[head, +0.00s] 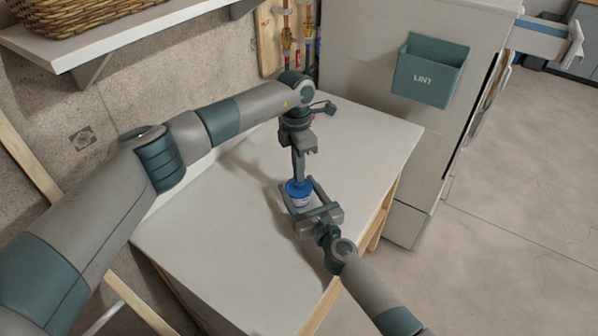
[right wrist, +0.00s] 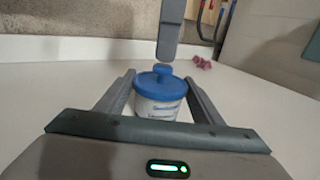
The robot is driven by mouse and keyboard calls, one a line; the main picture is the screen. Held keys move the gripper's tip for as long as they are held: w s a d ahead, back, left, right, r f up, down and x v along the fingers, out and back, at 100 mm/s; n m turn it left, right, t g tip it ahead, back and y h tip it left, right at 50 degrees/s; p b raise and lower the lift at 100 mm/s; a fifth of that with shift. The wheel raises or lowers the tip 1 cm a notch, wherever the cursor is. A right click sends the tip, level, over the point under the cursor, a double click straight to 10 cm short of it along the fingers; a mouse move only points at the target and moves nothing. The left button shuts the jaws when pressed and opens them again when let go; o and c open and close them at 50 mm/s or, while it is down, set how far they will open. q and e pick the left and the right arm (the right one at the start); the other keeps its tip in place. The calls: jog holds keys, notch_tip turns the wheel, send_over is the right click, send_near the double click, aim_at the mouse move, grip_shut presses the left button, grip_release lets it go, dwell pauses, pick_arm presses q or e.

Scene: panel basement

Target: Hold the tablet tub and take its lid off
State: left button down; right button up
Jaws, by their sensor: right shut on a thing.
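The tablet tub (head: 300,201) is white with a blue lid (head: 297,187) and stands upright on the white worktop. In the right wrist view the white tub (right wrist: 158,106) has printed text, and its blue lid (right wrist: 160,86) sits on top with a round knob. My right gripper (head: 298,185) is shut on the tub, one finger on each side. My left gripper (head: 298,178) points down from above, its fingertips at the lid's knob. In the right wrist view the left gripper (right wrist: 167,58) shows edge-on, so the gap between its fingers is hidden.
The worktop (head: 220,220) is mostly clear around the tub. A small pink item (right wrist: 202,62) lies farther back. A white cabinet with a teal lint bin (head: 430,72) stands at the right. A shelf with a wicker basket (head: 70,22) hangs at the upper left; pipes run behind.

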pick_arm(q)
jog(key=shift+r+t, duration=0.25)
jog(key=shift+t, duration=0.05)
dwell(0.6)
jog(key=shift+w+r, duration=0.1)
jog(key=shift+r, duration=0.15)
jog(key=shift+r, duration=0.7)
jog(key=shift+r, duration=0.15)
notch_tip(320, 180, up, 4)
dwell(0.6)
